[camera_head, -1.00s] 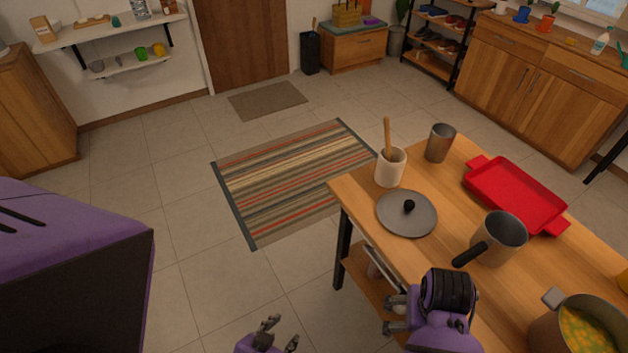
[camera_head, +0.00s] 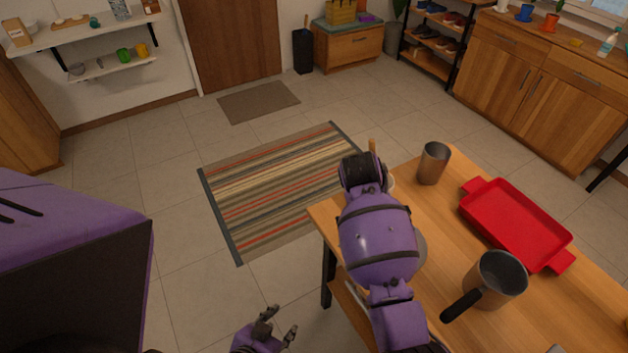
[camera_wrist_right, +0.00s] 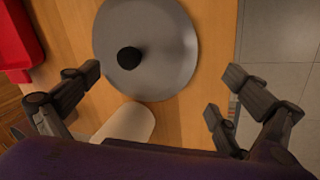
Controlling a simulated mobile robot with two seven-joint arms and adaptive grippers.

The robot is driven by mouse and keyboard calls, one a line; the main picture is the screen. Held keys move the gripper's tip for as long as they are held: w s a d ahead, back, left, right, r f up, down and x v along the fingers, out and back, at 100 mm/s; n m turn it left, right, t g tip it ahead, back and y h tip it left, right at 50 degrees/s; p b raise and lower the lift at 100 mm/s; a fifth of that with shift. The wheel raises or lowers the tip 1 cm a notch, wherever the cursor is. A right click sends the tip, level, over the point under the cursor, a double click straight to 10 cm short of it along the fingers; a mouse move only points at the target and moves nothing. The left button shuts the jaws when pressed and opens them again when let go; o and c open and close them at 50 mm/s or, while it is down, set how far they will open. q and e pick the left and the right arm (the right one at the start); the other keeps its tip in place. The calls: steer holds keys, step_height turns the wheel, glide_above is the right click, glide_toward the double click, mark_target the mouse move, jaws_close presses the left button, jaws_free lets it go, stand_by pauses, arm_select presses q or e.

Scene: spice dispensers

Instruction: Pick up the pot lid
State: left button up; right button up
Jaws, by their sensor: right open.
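The pot lid (camera_wrist_right: 165,55), a round grey disc with a black knob (camera_wrist_right: 129,58), lies on the wooden table in the right wrist view. In the head view my right arm covers most of it, and only a grey edge (camera_head: 421,248) shows. My right gripper (camera_wrist_right: 160,88) is open and empty, its fingers spread wide at either side of the lid's lower part in the wrist view. In the head view this gripper is hidden behind my arm. My left gripper (camera_head: 278,325) is open and empty, low over the floor left of the table.
A white utensil holder (camera_wrist_right: 126,122) stands close to the lid. A metal cup (camera_head: 433,163), a red tray (camera_head: 515,222) and a dark-handled saucepan (camera_head: 498,280) stand on the table (camera_head: 440,213).

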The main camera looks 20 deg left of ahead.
steer(key=x, duration=0.5)
steer(key=shift+w+d, duration=0.2)
steer(key=shift+d, duration=0.1)
steer(key=shift+c, duration=0.5)
steer(key=shift+r, duration=0.15)
steer(key=c, duration=1.5)
